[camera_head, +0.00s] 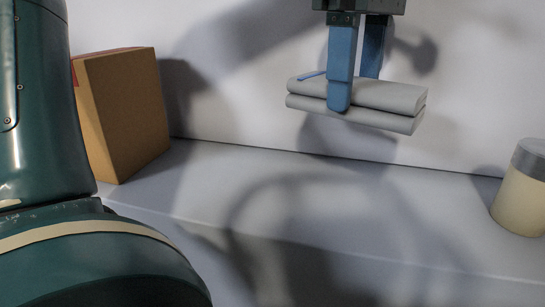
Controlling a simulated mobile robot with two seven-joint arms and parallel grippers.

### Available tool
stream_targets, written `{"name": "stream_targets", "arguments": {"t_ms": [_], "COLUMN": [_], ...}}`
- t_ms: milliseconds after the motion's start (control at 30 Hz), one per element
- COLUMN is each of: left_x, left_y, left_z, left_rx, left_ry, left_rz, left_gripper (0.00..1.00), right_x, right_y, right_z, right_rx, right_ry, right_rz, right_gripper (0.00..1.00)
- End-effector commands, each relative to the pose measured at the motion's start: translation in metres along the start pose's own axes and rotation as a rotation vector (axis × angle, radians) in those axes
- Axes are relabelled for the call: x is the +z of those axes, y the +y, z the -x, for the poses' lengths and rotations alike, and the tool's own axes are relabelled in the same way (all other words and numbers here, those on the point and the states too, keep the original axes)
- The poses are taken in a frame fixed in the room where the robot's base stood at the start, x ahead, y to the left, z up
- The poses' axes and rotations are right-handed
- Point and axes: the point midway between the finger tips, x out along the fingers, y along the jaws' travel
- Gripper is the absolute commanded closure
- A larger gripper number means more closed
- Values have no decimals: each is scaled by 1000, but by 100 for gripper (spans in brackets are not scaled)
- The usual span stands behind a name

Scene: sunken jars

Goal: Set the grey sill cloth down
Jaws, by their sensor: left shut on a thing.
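The grey sill cloth (392,97) is a folded, two-layer pad in the upper right of the head view. My left gripper (355,92) comes down from the top edge and is shut on the cloth. One blue finger lies across its near side; the other goes behind it, and its tip is hidden. The cloth hangs roughly level, with a slight tilt, in front of the white wall and above the pale ledge (300,195). A gap shows between cloth and ledge. My right gripper is not in view.
A brown cardboard box (125,112) stands at the left of the ledge against the wall. A cream jar with a grey lid (522,190) stands at the right edge. The ledge between them is clear, with shadows across it. My teal arm parts fill the lower left.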

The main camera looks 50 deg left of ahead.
Motion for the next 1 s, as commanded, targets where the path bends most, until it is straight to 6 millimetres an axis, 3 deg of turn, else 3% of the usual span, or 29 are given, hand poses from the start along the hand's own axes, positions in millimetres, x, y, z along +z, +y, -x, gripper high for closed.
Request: {"name": "stream_targets", "arguments": {"t_ms": [300, 700, 1000], "left_x": [0, 0, 0], "left_y": [-1, 0, 0], "left_z": [-47, -94, -100], "left_rx": [-3, -2, 1], "left_ry": [1, 1, 0], "left_rz": [-2, 0, 1], "left_gripper": [63, 63, 63], "right_x": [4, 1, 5], "right_y": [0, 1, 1], "right_z": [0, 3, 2], "right_rx": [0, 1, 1], "right_ry": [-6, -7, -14], "right_rz": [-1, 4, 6], "right_gripper": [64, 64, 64]}}
